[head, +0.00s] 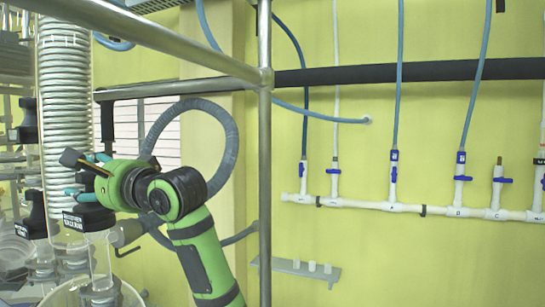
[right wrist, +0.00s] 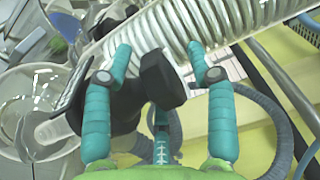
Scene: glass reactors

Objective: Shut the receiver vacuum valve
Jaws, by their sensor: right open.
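The receiver vacuum valve (head: 90,217) is a black-topped fitting with a white lettered label, on a clear glass neck at the lower left of the head view. My right gripper (head: 76,193), on the green arm, has its teal fingers just above the valve top. In the right wrist view, a black handle (right wrist: 161,82) stands between the two open fingers, with a gap on either side. Part of the black valve body is hidden behind the left finger. I cannot tell from these views how the handle is turned. My left gripper is not in view.
A coiled glass condenser (head: 65,100) stands close behind the gripper. Another black-topped fitting (head: 34,217) is just left of the valve. A steel frame post (head: 265,150) stands right of my arm. Blue hoses and a white manifold (head: 420,209) are on the yellow wall.

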